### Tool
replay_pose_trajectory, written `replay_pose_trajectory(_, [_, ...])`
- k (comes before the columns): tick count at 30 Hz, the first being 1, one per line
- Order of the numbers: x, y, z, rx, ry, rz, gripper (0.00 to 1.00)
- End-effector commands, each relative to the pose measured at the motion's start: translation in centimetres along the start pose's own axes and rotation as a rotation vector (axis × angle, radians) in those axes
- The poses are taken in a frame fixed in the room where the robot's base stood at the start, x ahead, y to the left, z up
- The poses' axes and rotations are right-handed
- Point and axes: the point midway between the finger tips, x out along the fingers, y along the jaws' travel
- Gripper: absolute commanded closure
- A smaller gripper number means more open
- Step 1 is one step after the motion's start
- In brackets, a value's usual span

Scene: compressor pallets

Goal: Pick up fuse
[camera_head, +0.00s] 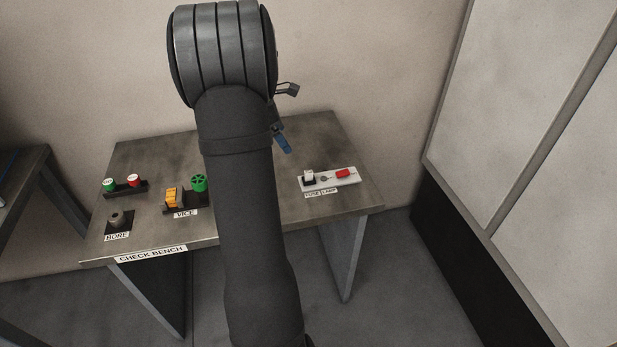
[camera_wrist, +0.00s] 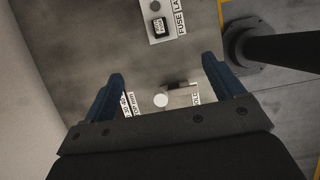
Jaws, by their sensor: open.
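My gripper (camera_wrist: 162,68) is open and empty above the check bench (camera_wrist: 80,30), one blue finger at each side of the wrist view. In the head view my arm hides most of it, and a blue finger (camera_head: 283,143) shows over the bench's back right. No part is clearly recognisable as the fuse. A small white round thing (camera_wrist: 160,100) lies between the fingers in the wrist view, beside a small dark piece with a white edge (camera_wrist: 178,85). The white plate labelled FUSE and LAMP (camera_head: 345,181) holds a black-and-white block (camera_head: 308,176) and a red part (camera_head: 343,173).
A bore block (camera_head: 116,221), a holder with green and red buttons (camera_head: 127,190), and a vice (camera_head: 172,198) with a green wheel (camera_head: 199,183) stand on the bench's left. A wall rises behind, and a pale cabinet (camera_head: 530,110) stands right. The bench's right front is clear.

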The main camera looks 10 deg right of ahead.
Motion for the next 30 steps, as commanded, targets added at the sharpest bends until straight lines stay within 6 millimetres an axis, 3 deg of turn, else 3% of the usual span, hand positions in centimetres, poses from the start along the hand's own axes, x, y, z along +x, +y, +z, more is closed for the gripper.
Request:
replay_pose_trajectory(1, [0.0,0.0,0.0,0.0,0.0,0.0,0.24])
replay_pose_trajectory(6, [0.0,0.0,0.0,0.0,0.0,0.0,0.57])
replay_pose_trajectory(7, [0.0,0.0,0.0,0.0,0.0,0.0,0.58])
replay_pose_trajectory(16, [-0.6,-0.1,0.7,0.002,0.008,0.001,0.58])
replay_pose_trajectory(19, [0.0,-0.1,0.6,0.0,0.008,-0.002,0.58])
replay_pose_trajectory(23, [2.1,-0.2,0.6,0.0,0.008,-0.004,0.58])
replay_pose_trajectory(30, [7.4,-0.2,0.5,-0.001,0.008,-0.004,0.58])
